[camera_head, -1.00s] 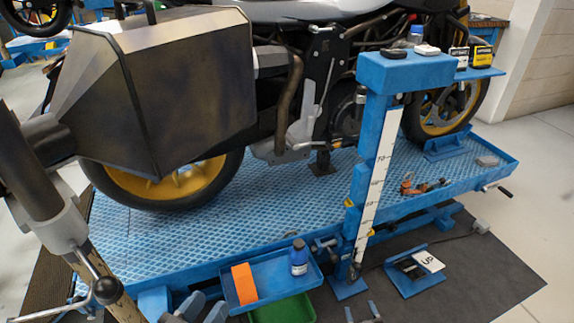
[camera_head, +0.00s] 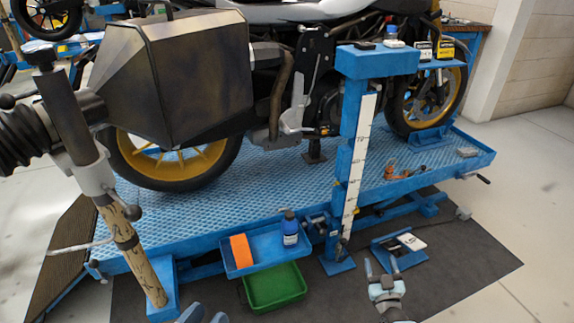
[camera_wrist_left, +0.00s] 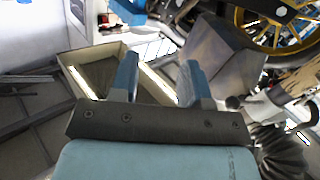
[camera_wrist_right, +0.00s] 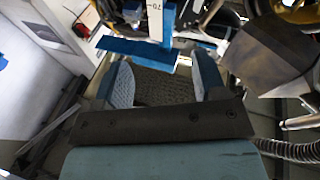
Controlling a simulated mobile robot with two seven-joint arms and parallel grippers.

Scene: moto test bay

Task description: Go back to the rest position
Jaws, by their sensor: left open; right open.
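My left gripper (camera_head: 203,318) shows only by its fingertips at the bottom edge of the head view. In the left wrist view its two blue-grey fingers (camera_wrist_left: 161,82) stand apart with nothing between them. My right gripper (camera_head: 385,270) is in the lower right of the head view, over the dark floor mat. In the right wrist view its fingers (camera_wrist_right: 163,85) are also apart and empty. Neither gripper touches anything that I can see.
A motorcycle stands on a blue lift platform (camera_head: 270,195). A blue tray (camera_head: 268,262) with an orange block (camera_head: 241,251) and a bottle (camera_head: 290,228) is at its front. A green bin (camera_head: 275,289) lies below. A blue post (camera_head: 350,150) and a wooden-handled stand (camera_head: 135,255) rise nearby.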

